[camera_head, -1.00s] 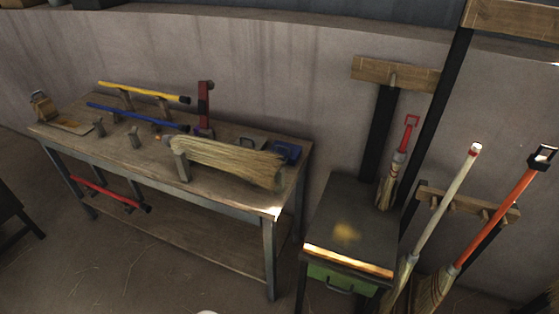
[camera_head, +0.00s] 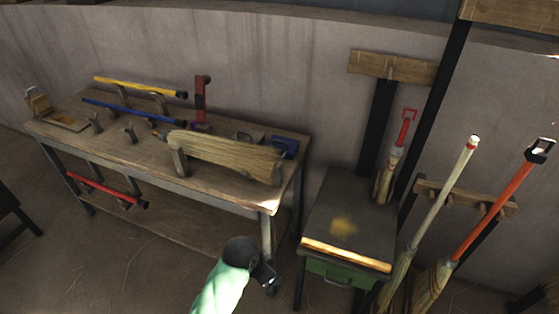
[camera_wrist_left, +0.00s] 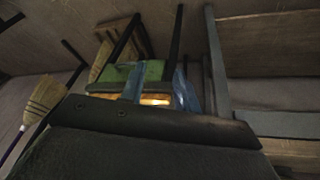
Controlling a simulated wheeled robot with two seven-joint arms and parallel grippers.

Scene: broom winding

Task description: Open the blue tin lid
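The blue tin (camera_head: 286,147) is a small dark blue box at the back right corner of the workbench, partly behind the broom head's end. It is too small to tell how its lid sits. My left gripper (camera_head: 268,278) is low in front of the bench's right end, below the tabletop and well apart from the tin. In the left wrist view two bluish fingers (camera_wrist_left: 160,88) stand apart with nothing clearly between them. The tin cannot be made out in that view. My right gripper is not in view.
The workbench (camera_head: 230,188) holds a large straw broom head (camera_head: 225,155) on wooden supports, a blue handle (camera_head: 135,114) and a yellow handle (camera_head: 140,86). A dark stand (camera_head: 350,225) with a green drawer (camera_head: 335,283) is right of the bench. Brooms lean farther right.

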